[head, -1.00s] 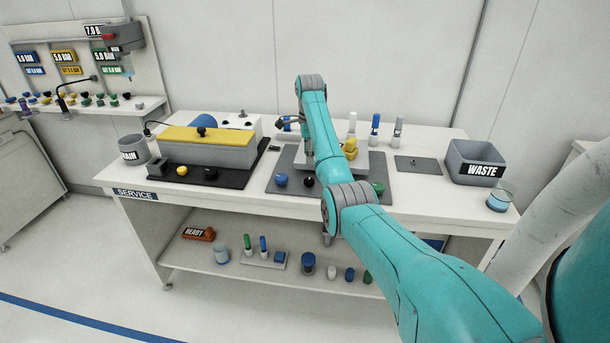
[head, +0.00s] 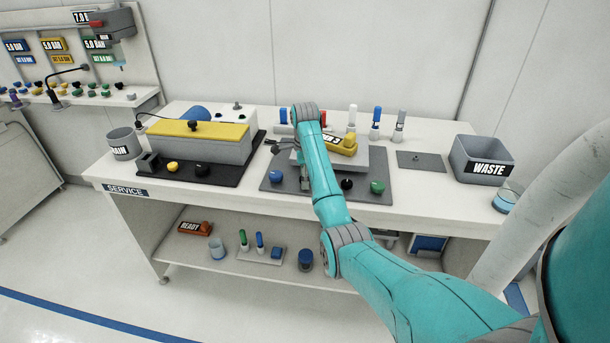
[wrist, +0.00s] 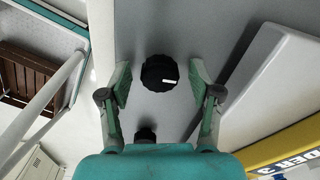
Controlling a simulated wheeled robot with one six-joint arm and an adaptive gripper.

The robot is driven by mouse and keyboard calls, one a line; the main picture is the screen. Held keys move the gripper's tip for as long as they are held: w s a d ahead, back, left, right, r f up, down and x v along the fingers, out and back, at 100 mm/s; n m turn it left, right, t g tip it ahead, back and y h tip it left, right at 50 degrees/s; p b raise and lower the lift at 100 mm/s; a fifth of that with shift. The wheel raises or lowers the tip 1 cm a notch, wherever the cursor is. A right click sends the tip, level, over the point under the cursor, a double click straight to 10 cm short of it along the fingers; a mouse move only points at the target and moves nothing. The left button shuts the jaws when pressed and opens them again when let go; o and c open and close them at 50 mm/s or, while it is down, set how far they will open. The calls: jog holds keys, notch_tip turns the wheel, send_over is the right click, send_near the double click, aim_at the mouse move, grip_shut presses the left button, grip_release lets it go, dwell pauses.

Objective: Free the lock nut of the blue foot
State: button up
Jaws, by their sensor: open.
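A blue round knob (head: 276,176), which looks like the blue foot, is at the front left of the grey plate (head: 290,187). In the wrist view a black ribbed knob (wrist: 160,73) with a white mark sits between the fingertips of my open gripper (wrist: 160,82). I see no contact between fingers and knob. A second, smaller black knob (wrist: 145,133) lies close to my palm. I cannot tell whether either is the blue foot's lock nut; no blue shows in the wrist view. My arm hides part of the plate's front in the head view.
A black knob (head: 347,184) and a green knob (head: 377,187) stand further right on the plate. A yellow-lidded box (head: 200,145) is left; a waste bin (head: 480,160) is right.

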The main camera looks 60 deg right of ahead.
jog(key=shift+c, duration=0.2)
jog(key=c, duration=1.1)
jog(key=shift+n, duration=0.4)
jog(key=n, duration=0.4)
jog(key=shift+n, duration=0.4)
jog(key=n, duration=0.5)
jog(key=shift+n, duration=0.3)
jog(key=n, duration=1.1)
jog(key=shift+n, duration=0.5)
